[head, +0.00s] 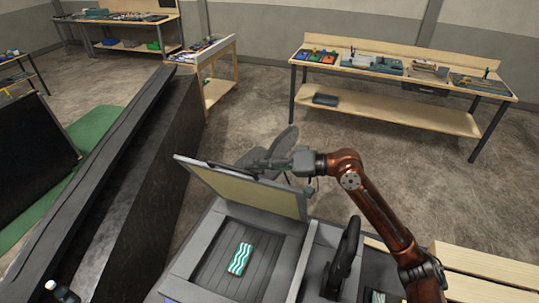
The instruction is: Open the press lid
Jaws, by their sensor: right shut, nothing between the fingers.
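The press (178,282) stands at the bottom centre of the head view. Its lid (245,190), a flat panel with a yellowish inner face and grey rim, is raised and tilted up, with the grey slatted bed (215,268) below exposed. A teal and white striped piece (240,259) lies on the bed. My right gripper (250,164) is shut and empty at the lid's upper edge, partly behind it; whether it touches the lid I cannot tell. Its brown arm comes in from the right. My left gripper is not in view.
A black upright handle (345,255) stands right of the bed, with another striped piece (377,297) near it. A dark long structure (140,190) lies to the left. A workbench (400,105) stands at the back right across open floor.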

